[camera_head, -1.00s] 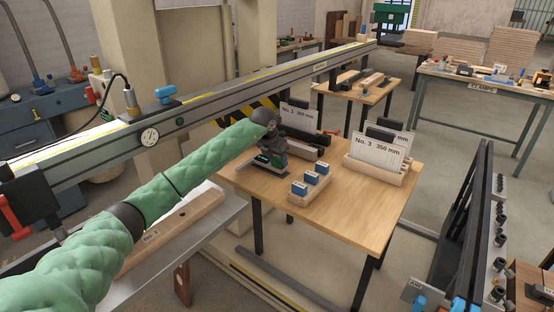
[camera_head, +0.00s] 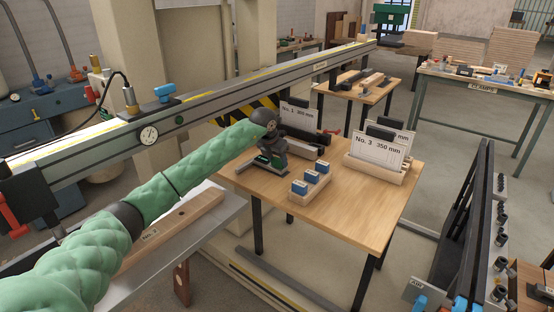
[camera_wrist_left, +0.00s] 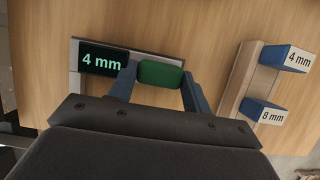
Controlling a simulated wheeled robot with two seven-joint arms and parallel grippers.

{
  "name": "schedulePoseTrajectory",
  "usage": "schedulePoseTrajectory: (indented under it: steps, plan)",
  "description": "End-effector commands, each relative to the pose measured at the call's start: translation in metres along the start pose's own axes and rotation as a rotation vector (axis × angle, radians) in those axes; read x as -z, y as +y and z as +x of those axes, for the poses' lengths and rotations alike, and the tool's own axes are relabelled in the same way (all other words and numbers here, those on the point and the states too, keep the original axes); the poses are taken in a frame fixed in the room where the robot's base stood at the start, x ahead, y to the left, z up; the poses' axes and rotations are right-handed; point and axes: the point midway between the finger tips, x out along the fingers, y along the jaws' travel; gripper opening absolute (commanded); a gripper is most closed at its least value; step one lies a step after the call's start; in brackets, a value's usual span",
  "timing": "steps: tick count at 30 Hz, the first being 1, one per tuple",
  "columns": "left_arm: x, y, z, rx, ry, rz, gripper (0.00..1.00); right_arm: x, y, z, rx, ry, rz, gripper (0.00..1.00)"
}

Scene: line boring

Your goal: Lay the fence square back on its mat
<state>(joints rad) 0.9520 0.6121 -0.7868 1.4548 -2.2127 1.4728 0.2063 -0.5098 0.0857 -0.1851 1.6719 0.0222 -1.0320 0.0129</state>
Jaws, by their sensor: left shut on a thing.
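The fence square shows in the left wrist view as a green grip block (camera_wrist_left: 160,74) beside a black panel reading "4 mm" (camera_wrist_left: 103,60), with a pale metal edge at the left. My left gripper (camera_wrist_left: 160,88) has one finger on each side of the green block and is shut on it. In the head view my left gripper (camera_head: 270,160) is low over the left part of the wooden table. A dark flat piece, perhaps the mat, shows under it (camera_head: 264,171). I cannot tell whether the square touches it. My right gripper is not in view.
A wooden rack with blue-topped blocks (camera_head: 309,184) stands just right of the gripper. A card holder with a "No. 3 350 mm" card (camera_head: 377,150) stands further right. The table's front right (camera_head: 360,215) is clear. A long rail (camera_head: 230,105) runs behind.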

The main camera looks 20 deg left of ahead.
Motion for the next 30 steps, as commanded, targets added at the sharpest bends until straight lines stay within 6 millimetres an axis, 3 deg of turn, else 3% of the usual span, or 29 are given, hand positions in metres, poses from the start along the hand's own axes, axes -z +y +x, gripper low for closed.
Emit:
schedulePoseTrajectory:
  steps: [6, 7, 10, 17, 21, 30]
  plan:
    - [0.0020, 0.0002, 0.0050, 0.000, 0.000, 0.000, 0.16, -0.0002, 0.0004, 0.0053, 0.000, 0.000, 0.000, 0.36]
    - [0.0016, 0.0002, 0.0041, 0.000, -0.001, 0.000, 0.53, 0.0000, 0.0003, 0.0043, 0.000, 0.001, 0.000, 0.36]
    - [0.0016, 0.0002, 0.0040, 0.000, 0.000, 0.000, 0.72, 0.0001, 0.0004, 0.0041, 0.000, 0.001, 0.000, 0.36]
    - [0.0020, 0.0000, 0.0047, 0.000, 0.001, 0.000, 0.76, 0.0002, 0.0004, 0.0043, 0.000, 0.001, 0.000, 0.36]
    - [0.0020, 0.0000, 0.0047, 0.000, 0.000, 0.000, 1.00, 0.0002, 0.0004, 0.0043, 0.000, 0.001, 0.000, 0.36]
    - [0.0019, 0.0000, 0.0045, 0.000, 0.000, 0.000, 1.00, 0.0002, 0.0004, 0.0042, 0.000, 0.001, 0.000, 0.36]
